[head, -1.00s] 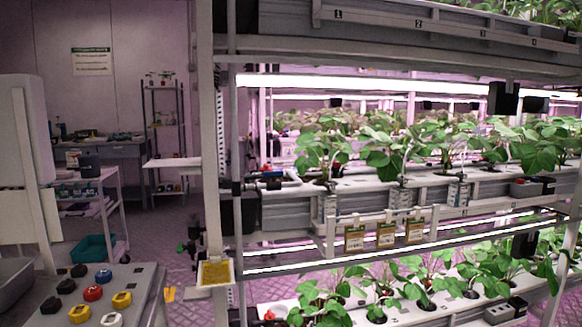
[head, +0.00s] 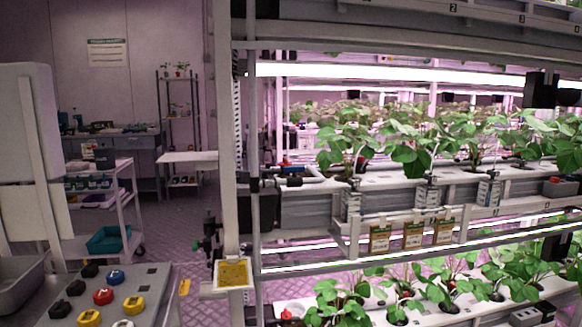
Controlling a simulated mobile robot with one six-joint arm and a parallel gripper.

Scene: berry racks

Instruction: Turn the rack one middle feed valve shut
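The berry rack (head: 330,212) stands at centre and right, its near left post in front. At the left end of its middle shelf, a small red piece (head: 286,162) sits above black pipe fittings (head: 292,180). This looks like the middle feed valve, but it is too small to tell how its handle is turned. Another red piece (head: 287,314) shows at the left end of the lower shelf. Dark green and black valve-like fittings (head: 208,237) are at the left post. My gripper is not in view.
A yellow card (head: 234,273) in a white holder sticks out by the post. Seed packets (head: 413,235) hang before the middle shelf. A grey panel with coloured knobs (head: 120,285) fills the lower left. A white cart (head: 128,205) stands behind. Floor (head: 180,240) shows free between cart and rack.

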